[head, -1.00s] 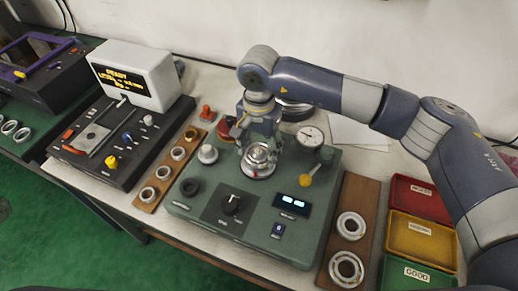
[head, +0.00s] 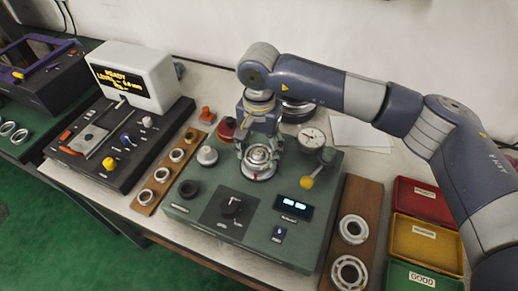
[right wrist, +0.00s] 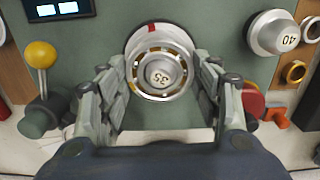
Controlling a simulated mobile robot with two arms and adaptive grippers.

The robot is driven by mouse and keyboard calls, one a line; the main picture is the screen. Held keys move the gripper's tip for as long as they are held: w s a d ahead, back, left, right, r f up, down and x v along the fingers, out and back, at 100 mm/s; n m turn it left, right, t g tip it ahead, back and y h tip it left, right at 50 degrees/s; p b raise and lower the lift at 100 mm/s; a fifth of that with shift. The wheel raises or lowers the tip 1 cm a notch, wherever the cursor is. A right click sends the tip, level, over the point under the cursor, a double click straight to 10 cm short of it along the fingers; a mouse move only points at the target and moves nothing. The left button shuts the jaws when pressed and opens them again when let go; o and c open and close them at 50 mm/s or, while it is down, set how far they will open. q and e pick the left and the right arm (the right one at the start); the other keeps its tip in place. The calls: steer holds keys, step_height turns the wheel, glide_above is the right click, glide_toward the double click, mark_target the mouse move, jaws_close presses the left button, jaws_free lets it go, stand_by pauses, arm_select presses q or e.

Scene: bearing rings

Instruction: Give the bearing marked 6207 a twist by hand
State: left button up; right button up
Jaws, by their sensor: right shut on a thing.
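A steel bearing with brass-coloured parts between its rings (right wrist: 137,74) sits around a silver hub marked 35 (right wrist: 160,77) on the green test unit (head: 205,237). In the head view the same bearing (head: 259,165) is partly covered by my fingers. I cannot read a 6207 marking on it. My right gripper (right wrist: 162,75) reaches down over it, with one finger on each side, shut on its outer ring. In the head view my right gripper (head: 259,150) is at the unit's spindle. My left gripper is not in view.
A dial gauge (head: 312,138) and a yellow-knobbed lever (head: 307,182) stand right of the spindle. A wooden board (head: 361,205) holds loose bearings, beside red, yellow and green bins (head: 424,240). A narrow board of rings (head: 146,197) and a dark console (head: 97,173) lie left.

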steer(key=shift+f+n+b, duration=0.1)
steer(key=shift+n+b, duration=0.8)
steer(key=shift+n, duration=0.1)
steer(key=o, duration=1.4)
steer(key=shift+r, duration=0.3)
step_height(320, 180, up, 12)
steer(key=shift+f, duration=0.2)
steer(key=shift+f, duration=0.1)
